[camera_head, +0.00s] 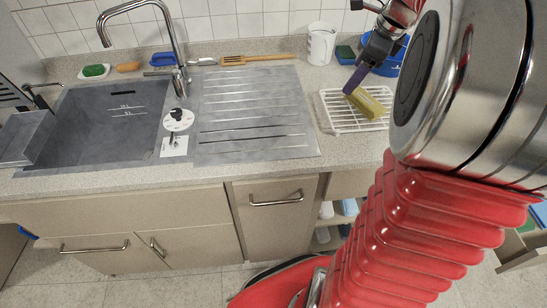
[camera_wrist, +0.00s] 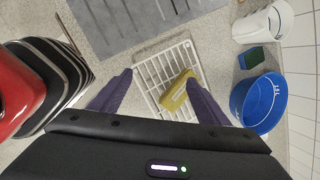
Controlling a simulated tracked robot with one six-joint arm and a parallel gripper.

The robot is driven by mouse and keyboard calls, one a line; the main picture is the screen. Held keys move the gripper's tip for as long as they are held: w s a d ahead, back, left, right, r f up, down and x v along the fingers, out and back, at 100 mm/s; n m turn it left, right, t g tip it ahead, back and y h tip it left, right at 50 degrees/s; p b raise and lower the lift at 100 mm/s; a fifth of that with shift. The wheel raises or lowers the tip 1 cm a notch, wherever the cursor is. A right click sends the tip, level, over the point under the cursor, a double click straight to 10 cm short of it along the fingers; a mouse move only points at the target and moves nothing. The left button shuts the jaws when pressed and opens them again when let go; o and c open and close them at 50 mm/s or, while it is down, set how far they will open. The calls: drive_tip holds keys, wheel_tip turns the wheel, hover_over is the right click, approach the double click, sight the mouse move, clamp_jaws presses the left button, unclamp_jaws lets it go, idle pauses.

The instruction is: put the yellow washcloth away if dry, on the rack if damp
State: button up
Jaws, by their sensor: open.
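The yellow washcloth (camera_head: 369,101) lies as a folded block on the white wire rack (camera_head: 335,112) on the counter at the right. In the wrist view the washcloth (camera_wrist: 178,90) rests on the rack (camera_wrist: 147,77), between my spread fingers and nearer the right one. My gripper (camera_head: 357,80) is over the rack, with a purple finger in front of the washcloth's left end. In the wrist view my gripper (camera_wrist: 160,84) is open, with nothing held between its fingers. Whether the cloth is damp or dry cannot be seen.
A blue tub (camera_wrist: 258,103), a white jug (camera_head: 321,43) and a blue-green sponge (camera_head: 345,54) stand near the rack. The sink (camera_head: 75,125) and its ribbed drainboard (camera_head: 250,110) are to the left. A drawer (camera_head: 525,245) stands open at lower right.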

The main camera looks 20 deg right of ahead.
drive_tip(key=s+a+f+n, duration=0.1)
drive_tip(key=s+a+n, duration=0.4)
drive_tip(key=a+n, duration=0.4)
drive_tip(key=s+a+f+n+t, duration=0.1)
drive_tip(key=s+a+n, duration=0.4)
drive_tip(key=a+n, duration=0.4)
drive_tip(key=s+a+f+n, duration=0.1)
drive_tip(key=s+a+n, duration=0.4)
drive_tip(key=a+n, duration=0.5)
drive_tip(key=shift+a+f, duration=0.3)
drive_tip(key=shift+a, duration=0.8)
drive_tip(key=shift+w, duration=0.1)
drive_tip(key=shift+c, duration=0.4)
